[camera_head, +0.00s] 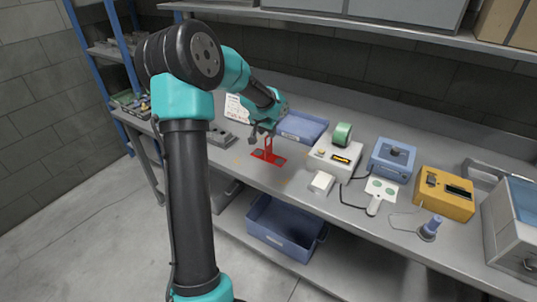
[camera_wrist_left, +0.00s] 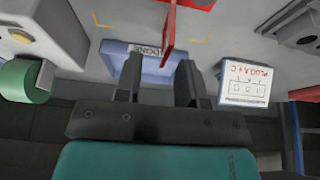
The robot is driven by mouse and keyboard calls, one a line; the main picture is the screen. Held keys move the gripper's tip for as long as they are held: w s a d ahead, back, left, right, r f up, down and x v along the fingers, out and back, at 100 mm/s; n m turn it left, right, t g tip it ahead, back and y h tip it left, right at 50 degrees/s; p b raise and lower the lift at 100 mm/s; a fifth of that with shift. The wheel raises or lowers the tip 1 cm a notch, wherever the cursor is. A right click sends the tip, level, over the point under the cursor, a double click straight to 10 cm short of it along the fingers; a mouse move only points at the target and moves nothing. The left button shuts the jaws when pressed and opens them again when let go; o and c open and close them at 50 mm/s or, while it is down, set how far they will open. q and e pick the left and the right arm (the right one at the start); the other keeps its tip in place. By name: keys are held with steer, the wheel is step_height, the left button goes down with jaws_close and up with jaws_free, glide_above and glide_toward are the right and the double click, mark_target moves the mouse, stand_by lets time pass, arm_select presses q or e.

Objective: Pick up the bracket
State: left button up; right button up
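The red bracket (camera_head: 268,155) stands on the grey bench with its flat base down and an upright plate rising from it. In the left wrist view the upright plate (camera_wrist_left: 169,28) shows at the top middle. My left gripper (camera_head: 262,130) is just above the bracket, pointing down. In the wrist view its two dark fingers (camera_wrist_left: 160,70) are apart, and the end of the plate appears in the gap between the fingertips. No contact is visible. My right gripper is in neither view.
A blue tray (camera_head: 302,127), marked DONE in the wrist view, lies behind the bracket. A white card (camera_wrist_left: 245,87) stands beside it. A white device with a green roll (camera_head: 341,133) is to the right. A blue bin (camera_head: 285,228) sits on the lower shelf.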

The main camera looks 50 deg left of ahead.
mark_target(269, 147)
arm_select(q)
steer(key=shift+w+f, duration=0.25)
steer(key=shift+f, duration=0.3)
steer(key=shift+a+f, duration=0.1)
steer(key=shift+a+x, duration=0.2)
steer(key=shift+x, duration=1.1)
steer(key=shift+a+x, duration=0.2)
steer(key=shift+x, duration=1.1)
steer(key=shift+w, duration=0.1)
steer(key=shift+c, duration=0.3)
jaws_close()
steer(key=shift+r, duration=0.2)
